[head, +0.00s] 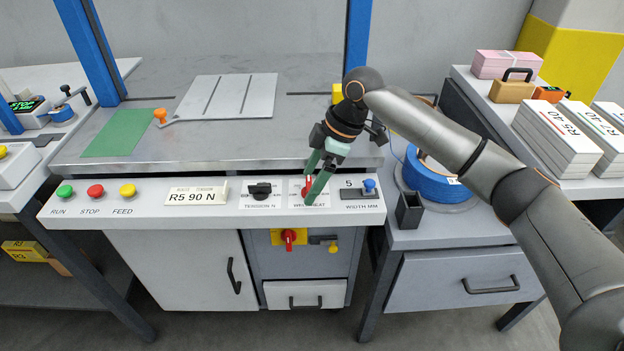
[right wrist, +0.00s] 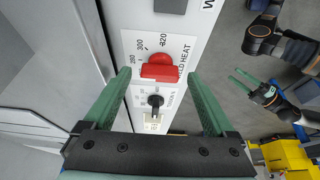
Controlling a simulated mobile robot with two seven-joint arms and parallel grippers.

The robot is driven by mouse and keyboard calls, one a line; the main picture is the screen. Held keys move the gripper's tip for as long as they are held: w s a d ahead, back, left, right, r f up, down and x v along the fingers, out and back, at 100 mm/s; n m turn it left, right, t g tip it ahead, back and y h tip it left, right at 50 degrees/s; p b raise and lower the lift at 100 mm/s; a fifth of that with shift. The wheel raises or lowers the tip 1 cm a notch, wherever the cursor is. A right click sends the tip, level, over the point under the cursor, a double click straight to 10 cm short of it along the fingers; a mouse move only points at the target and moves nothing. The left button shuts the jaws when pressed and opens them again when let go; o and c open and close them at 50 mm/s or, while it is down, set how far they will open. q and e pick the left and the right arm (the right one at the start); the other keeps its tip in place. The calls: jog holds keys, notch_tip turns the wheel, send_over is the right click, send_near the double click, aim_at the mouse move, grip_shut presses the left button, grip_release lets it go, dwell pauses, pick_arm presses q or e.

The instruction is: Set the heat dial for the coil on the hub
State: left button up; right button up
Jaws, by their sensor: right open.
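The red heat dial (head: 308,187) is on the white front panel, its label partly hidden by my right gripper in the head view. In the right wrist view the red dial (right wrist: 160,68) sits beside the marks 280, 300 and 320 and the word HEAT; its exact setting is hard to tell. My right gripper (head: 316,180) is open, its green fingers on either side of the dial, apart from it in the wrist view. A blue coil (head: 436,183) lies on the hub at the right. My left gripper (right wrist: 240,84) shows in the right wrist view, fingers apart and empty.
A black tension knob (head: 260,190) is left of the dial, and a width slider with a blue knob (head: 369,186) is right. A card (head: 196,194) reads R5 90 N. Run, stop and feed buttons (head: 95,191) are at the left. A red-handled switch (head: 289,237) is below.

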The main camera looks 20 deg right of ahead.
jog(key=c, duration=1.4)
